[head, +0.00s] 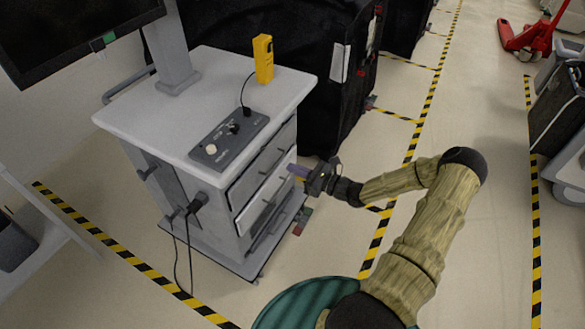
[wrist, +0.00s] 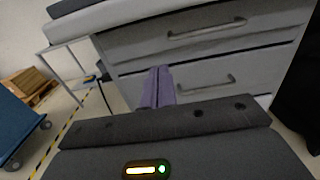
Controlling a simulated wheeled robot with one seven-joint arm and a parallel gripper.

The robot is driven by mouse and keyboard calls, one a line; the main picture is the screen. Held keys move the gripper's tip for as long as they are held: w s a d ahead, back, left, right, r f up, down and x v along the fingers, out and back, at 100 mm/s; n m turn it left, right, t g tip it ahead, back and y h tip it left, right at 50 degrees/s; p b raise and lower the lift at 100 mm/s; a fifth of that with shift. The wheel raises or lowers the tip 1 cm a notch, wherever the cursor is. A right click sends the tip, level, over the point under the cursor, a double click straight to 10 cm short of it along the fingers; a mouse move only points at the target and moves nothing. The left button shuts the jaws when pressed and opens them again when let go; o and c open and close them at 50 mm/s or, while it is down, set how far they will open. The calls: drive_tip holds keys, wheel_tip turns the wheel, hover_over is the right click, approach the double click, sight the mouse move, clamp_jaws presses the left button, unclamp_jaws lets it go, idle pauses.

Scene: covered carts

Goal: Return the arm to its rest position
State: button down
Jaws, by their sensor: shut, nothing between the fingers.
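My gripper (head: 296,171) is at the end of my outstretched arm, beside the drawer side of the grey cart (head: 215,85). Its purple fingers are together with nothing between them, and they also show in the wrist view (wrist: 158,88). They point at the drawer fronts (wrist: 205,75). Whether the fingertips touch a drawer front I cannot tell. My arm bends at an elbow on the right and comes back toward my base at the bottom of the head view.
On the cart top are a yellow handheld device (head: 263,59), a black control panel (head: 229,138) and a monitor (head: 75,35). A black covered cart (head: 315,75) stands behind. Striped floor tape (head: 410,150) runs past my arm. Open floor (head: 490,240) lies to the right.

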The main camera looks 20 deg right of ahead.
drive_tip(key=shift+d, duration=0.1)
drive_tip(key=s+a+r+n+g+h+p, duration=0.1)
drive_tip(key=s+a+r+n+g, duration=0.1)
drive_tip(key=s+a+n+g, duration=0.4)
drive_tip(key=s+a+r+n+g+h+p, duration=0.1)
drive_tip(key=s+a+r+n+g, duration=0.2)
drive_tip(key=s+a+n+g, duration=0.35)
drive_tip(key=s+d+r+n+t+h+p, duration=0.1)
drive_tip(key=s+d+r+n+h, duration=0.1)
drive_tip(key=s+r+n+h, duration=0.3)
drive_tip(key=s+d+r+n+t+h+p, duration=0.1)
drive_tip(key=s+d+r+n+h, duration=0.2)
drive_tip(key=r+n, duration=0.7)
drive_tip(key=shift+s+r+h+p, duration=0.3)
drive_tip(key=shift+s+r+h, duration=0.3)
drive_tip(key=shift+s+h, duration=0.4)
drive_tip(key=shift+w, duration=0.15)
